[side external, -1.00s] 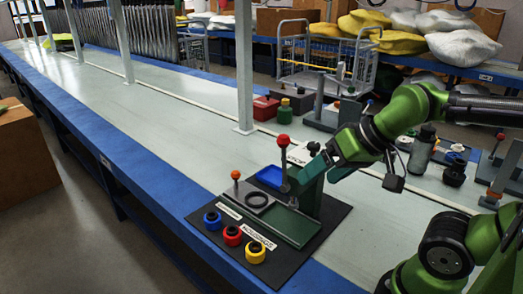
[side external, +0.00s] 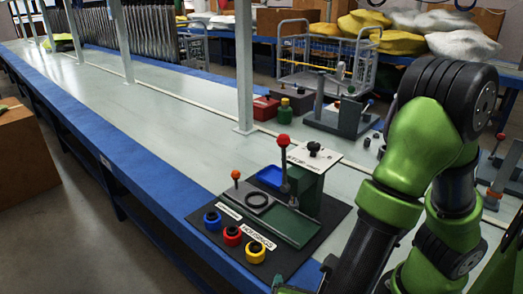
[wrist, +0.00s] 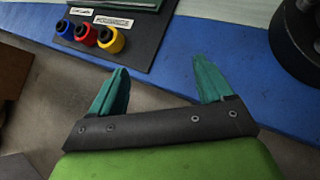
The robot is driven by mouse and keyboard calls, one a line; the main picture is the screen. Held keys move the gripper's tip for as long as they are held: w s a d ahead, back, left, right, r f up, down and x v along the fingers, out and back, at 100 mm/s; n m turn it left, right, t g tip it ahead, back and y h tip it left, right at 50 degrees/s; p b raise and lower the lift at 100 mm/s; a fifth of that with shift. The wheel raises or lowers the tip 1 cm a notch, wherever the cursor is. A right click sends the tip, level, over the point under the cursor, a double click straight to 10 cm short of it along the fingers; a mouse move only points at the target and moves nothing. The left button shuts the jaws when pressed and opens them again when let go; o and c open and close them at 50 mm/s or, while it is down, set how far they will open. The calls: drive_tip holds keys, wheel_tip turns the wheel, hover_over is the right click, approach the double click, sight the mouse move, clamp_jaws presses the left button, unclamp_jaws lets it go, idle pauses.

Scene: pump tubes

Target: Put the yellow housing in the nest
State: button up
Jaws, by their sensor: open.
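The yellow housing (side external: 256,252), with a dark centre, stands upright at the front of the black mat, right of the red housing (side external: 232,235) and blue housing (side external: 212,221). It also shows in the wrist view (wrist: 112,41). The green fixture (side external: 296,228) behind it has a dark ring (side external: 258,202) on its base, which looks like the nest; it appears empty. My gripper (wrist: 160,75) is open and empty in the wrist view, its teal fingers apart below and right of the yellow housing. In the side view it is mostly out of frame at the bottom.
On the fixture are a red-knobbed lever (side external: 284,165), an orange-knobbed post (side external: 236,185) and a white-topped block with a black knob (side external: 315,158). The bench left of the mat is clear.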

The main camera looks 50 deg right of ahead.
drive_tip(key=w+a+r+n+t, duration=0.1)
drive_tip(key=w+a+n+t, duration=0.2)
drive_tip(key=a+n+t, duration=0.15)
drive_tip(key=n, duration=0.1)
approach(256, 248)
drive_tip(key=shift+w+d+f, duration=0.15)
drive_tip(key=shift+w+d, duration=0.3)
drive_tip(key=shift+d, duration=0.15)
drive_tip(key=shift+w+d+f, duration=0.15)
drive_tip(key=shift+w+d, duration=0.35)
drive_tip(key=shift+d, duration=0.1)
drive_tip(key=shift+y, duration=0.3)
drive_tip(key=shift+a+x, duration=0.15)
drive_tip(key=shift+x, duration=1.4)
drive_tip(key=shift+a+x, duration=0.1)
drive_tip(key=shift+x, duration=1.45)
drive_tip(key=shift+w+f, duration=0.1)
drive_tip(key=c, duration=1.2)
